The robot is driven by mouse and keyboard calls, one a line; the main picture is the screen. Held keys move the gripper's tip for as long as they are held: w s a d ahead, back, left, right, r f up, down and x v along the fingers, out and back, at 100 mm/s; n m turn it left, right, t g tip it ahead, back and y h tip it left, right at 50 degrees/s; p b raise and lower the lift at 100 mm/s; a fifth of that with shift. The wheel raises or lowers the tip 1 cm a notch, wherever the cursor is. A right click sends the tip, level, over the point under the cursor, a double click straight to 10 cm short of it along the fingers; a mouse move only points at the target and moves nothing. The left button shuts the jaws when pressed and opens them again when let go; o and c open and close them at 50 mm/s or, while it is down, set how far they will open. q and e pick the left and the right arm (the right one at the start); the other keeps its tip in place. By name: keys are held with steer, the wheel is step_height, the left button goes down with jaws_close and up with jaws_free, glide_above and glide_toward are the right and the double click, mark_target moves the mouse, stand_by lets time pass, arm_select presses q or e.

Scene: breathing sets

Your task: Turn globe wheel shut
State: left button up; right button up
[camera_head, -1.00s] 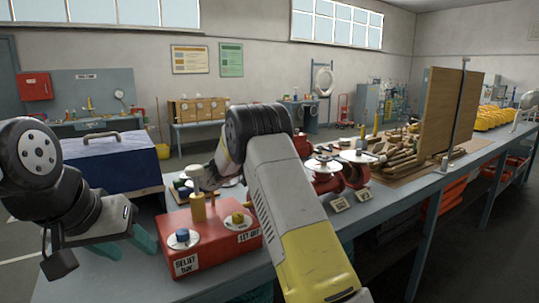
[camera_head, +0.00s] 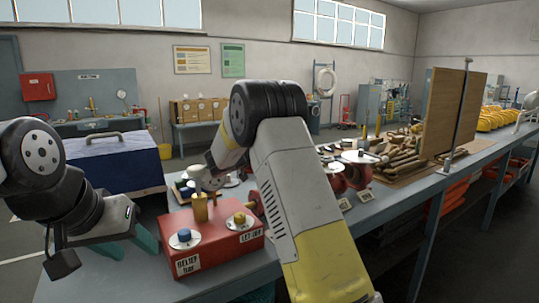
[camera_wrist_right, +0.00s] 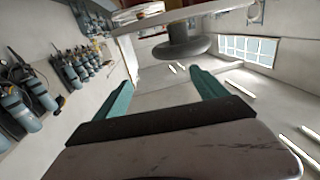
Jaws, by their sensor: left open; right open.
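Red valves (camera_head: 358,172) with pale round tops stand on the bench in the head view, partly hidden behind my right arm. I cannot tell from this view which carries the globe wheel. In the right wrist view, a dark grey round wheel (camera_wrist_right: 182,47) on a short stem lies ahead of the fingertips, apart from them. My right gripper (camera_wrist_right: 163,88) is open, with nothing between its teal fingers; in the head view it is hidden. My left gripper (camera_head: 130,243) is open and empty, left of the red box.
The red box (camera_head: 215,248) with blue and yellow knobs and a brass-coloured post sits on the bench's near side. A blue case (camera_head: 110,165) stands behind my left arm. A wooden board (camera_head: 450,115) and wooden pieces are farther right on the bench.

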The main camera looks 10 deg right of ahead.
steer(key=s+a+r, duration=0.1)
steer(key=s+a, duration=0.2)
steer(key=s, duration=0.7)
steer(key=shift+s+a, duration=0.2)
steer(key=shift+s, duration=0.1)
